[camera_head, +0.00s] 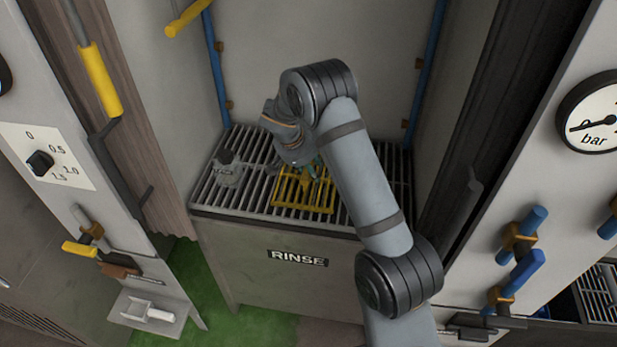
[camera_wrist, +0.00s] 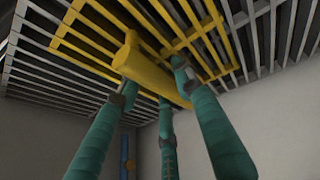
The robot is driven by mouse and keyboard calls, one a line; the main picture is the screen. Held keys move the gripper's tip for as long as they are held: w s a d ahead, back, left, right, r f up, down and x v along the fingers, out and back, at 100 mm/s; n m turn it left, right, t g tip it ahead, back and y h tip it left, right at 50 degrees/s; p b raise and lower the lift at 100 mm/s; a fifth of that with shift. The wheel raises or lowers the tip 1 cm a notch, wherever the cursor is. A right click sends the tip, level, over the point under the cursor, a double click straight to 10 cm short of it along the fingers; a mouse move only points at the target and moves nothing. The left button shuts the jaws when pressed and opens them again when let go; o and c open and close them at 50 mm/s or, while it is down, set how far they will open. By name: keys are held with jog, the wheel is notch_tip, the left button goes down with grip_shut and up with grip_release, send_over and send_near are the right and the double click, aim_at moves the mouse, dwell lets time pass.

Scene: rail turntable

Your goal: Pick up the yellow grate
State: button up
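The yellow grate (camera_head: 303,196) lies on the grey slatted top of the rinse station (camera_head: 262,257) in the head view. In the wrist view its thick yellow handle bar (camera_wrist: 148,66) runs between my green fingers, with its bars behind. My gripper (camera_wrist: 155,84) has its fingertips around the handle, on both sides of it and very close to it. I cannot tell whether they press on it. In the head view my gripper (camera_head: 314,167) is right over the grate and partly hidden by my arm.
A small grey fixture (camera_head: 229,170) stands on the slats left of the grate. Grey walls with blue pipes (camera_head: 216,70) enclose the back and sides. Control panels with a knob (camera_head: 40,162), a gauge (camera_head: 596,112) and blue-handled valves (camera_head: 524,270) flank the station.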

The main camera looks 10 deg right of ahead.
grip_shut()
dwell(0.6)
